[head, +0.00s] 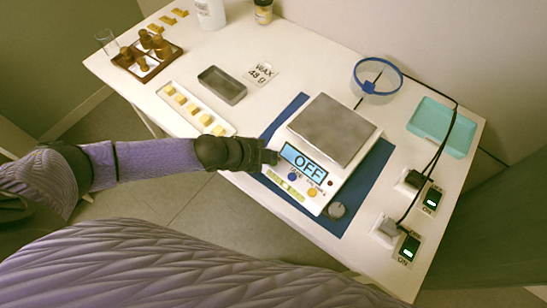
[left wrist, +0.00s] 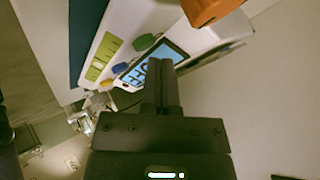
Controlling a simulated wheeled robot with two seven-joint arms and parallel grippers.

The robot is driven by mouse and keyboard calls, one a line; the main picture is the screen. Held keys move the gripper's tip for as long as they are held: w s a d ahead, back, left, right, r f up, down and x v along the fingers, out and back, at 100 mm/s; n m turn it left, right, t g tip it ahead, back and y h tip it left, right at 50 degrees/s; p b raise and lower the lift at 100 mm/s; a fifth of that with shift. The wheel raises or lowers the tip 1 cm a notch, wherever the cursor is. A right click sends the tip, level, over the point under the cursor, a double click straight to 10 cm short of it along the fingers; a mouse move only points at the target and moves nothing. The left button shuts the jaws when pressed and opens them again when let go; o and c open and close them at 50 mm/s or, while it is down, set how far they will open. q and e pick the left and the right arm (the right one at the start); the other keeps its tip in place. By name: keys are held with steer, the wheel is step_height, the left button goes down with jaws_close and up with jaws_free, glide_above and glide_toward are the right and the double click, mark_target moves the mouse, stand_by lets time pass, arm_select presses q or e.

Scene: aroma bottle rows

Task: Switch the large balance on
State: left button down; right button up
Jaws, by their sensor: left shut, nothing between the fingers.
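The large balance (head: 340,135) is white with a grey weighing plate and sits on a blue mat (head: 362,200). Its lit display (head: 302,163) reads OFF. Below the display are a blue button (head: 292,177) and an orange button (head: 312,192), with a small red spot to their right. My left gripper (head: 272,157) is shut and empty, at the left edge of the display; contact cannot be told. In the left wrist view the shut fingers (left wrist: 161,68) overlap the display (left wrist: 150,68), with the balance's buttons to their left. My right gripper is not in view.
Switches marked ON with plugs and cables (head: 409,248) are at right, beside a teal tray (head: 442,127). A white tray of yellow blocks (head: 212,117) and a grey dish (head: 222,85) lie at left.

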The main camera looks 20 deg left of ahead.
arm_select(q)
steer(key=shift+f, duration=0.1)
stand_by(0.3)
steer(key=shift+f+b, duration=0.4)
steer(key=shift+r, duration=0.1)
steer(key=shift+r+p, duration=0.4)
steer(key=shift+p, duration=0.1)
steer(key=shift+r, duration=0.1)
step_height(320, 180, up, 6)
steer(key=p, duration=0.5)
steer(key=shift+r+p, duration=0.1)
steer(key=shift+p, duration=0.3)
steer(key=shift+f, duration=0.2)
